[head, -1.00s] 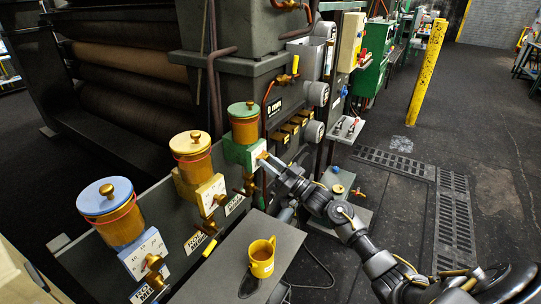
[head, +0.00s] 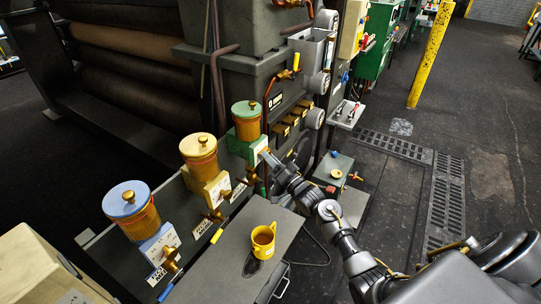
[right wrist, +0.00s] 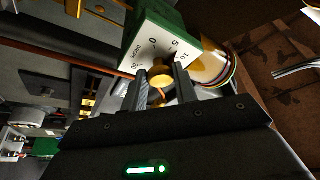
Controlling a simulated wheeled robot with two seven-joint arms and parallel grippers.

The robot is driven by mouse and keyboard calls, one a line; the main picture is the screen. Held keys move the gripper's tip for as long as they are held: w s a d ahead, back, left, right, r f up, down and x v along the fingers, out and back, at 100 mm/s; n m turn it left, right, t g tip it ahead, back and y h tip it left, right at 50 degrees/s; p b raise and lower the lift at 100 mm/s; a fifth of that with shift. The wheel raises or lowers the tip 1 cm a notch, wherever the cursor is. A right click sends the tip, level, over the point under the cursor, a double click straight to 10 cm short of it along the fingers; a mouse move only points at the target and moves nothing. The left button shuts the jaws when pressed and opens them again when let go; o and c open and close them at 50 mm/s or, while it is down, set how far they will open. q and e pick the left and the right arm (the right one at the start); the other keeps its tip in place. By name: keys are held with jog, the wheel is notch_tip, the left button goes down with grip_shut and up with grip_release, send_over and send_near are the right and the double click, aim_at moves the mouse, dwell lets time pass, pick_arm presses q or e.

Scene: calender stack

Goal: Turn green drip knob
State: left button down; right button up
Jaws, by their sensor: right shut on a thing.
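The green drip unit (head: 245,143) stands at the far end of a row of three, with an amber jar and green lid (head: 246,109) on top. A small brass knob (right wrist: 161,80) sits at the dial, between the fingers of my right gripper (right wrist: 163,88). The right gripper is shut on this knob. In the head view my right gripper (head: 268,158) reaches the dial from the right and partly hides it. My left gripper is not in view.
A yellow drip unit (head: 202,169) and a blue drip unit (head: 137,223) stand nearer in the row. A beige box (head: 45,270) is at lower left. Open floor lies right.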

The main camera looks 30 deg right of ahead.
dwell(0.5)
jog(key=o, duration=0.9)
jog(key=shift+o, duration=0.2)
jog(key=b+v, duration=0.3)
jog(key=v, duration=0.7)
jog(key=shift+s, duration=0.4)
jog(key=shift+d, duration=0.1)
